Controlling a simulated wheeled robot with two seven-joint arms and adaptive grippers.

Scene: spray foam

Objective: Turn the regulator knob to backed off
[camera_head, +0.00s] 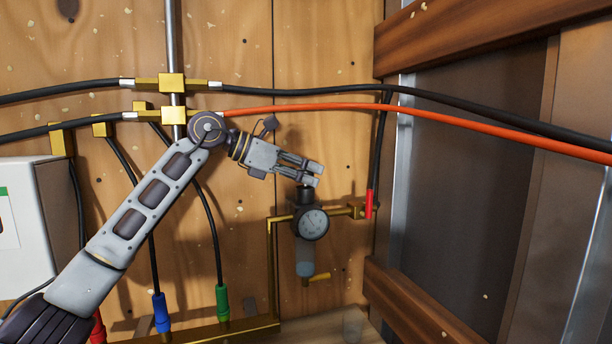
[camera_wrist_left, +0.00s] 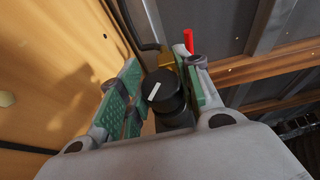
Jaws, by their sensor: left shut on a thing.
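The black regulator knob (camera_head: 304,196) sits on top of the regulator, above its round gauge (camera_head: 313,223) and clear bowl (camera_head: 305,258). My left gripper (camera_head: 316,174) is at the top of the knob and shut on it. In the left wrist view the knob (camera_wrist_left: 165,97) is between the green finger pads, with a slanted white mark on its top. The fingers hide part of the knob's side. My right gripper is in neither view.
A red-handled valve (camera_head: 369,205) is right of the regulator on brass pipe. A black hose (camera_head: 290,91) and an orange hose (camera_head: 450,118) run above. Wooden beams (camera_head: 430,312) and a metal stud (camera_head: 396,230) stand to the right. Blue (camera_head: 161,312) and green (camera_head: 222,302) hose fittings are lower left.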

